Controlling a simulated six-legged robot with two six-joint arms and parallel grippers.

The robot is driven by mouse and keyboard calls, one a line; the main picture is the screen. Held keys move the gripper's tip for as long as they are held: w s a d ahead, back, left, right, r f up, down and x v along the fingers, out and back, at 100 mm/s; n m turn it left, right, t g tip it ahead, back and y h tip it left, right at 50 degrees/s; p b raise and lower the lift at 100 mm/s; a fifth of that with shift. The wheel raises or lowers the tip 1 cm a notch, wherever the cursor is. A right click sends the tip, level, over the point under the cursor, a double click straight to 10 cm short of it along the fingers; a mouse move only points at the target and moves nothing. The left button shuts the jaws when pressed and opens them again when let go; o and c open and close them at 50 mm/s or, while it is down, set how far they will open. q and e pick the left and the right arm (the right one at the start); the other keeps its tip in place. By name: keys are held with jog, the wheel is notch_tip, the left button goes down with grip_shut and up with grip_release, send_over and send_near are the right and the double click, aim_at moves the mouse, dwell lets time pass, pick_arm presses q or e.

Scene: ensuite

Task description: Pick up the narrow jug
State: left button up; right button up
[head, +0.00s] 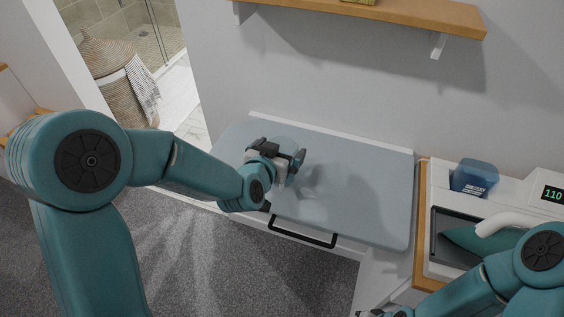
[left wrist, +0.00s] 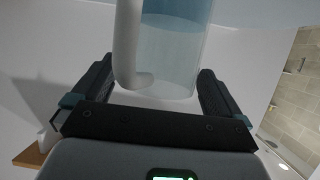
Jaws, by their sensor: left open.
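The narrow jug (left wrist: 178,48) fills the upper middle of the left wrist view. It has a clear, bluish body and a pale handle (left wrist: 127,45) on its left side. My left gripper (left wrist: 157,90) is open, with one dark finger on each side of the jug's lower part. I cannot tell whether the fingers touch it. In the head view, my left gripper (head: 283,163) is over the pale blue board (head: 350,190), and the jug shows only as a faint clear outline there. My right gripper (head: 381,313) is barely in view at the bottom edge.
A white appliance (head: 520,185) with a blue container (head: 473,178) and a lit display stands at the right. A wooden shelf (head: 400,14) hangs on the wall above the board. A wicker basket (head: 115,75) stands behind the doorway. The board's right half is clear.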

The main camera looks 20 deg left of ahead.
pick_arm(q)
jog(key=shift+w+f, duration=0.25)
jog(key=shift+w, duration=0.2)
jog(key=shift+s+r, duration=0.25)
jog(key=shift+s, duration=0.15)
jog(key=shift+c, duration=1.2)
jog(key=shift+w+f, duration=0.15)
jog(key=shift+w, duration=0.1)
jog(key=c, duration=1.4)
jog(key=shift+s, duration=0.15)
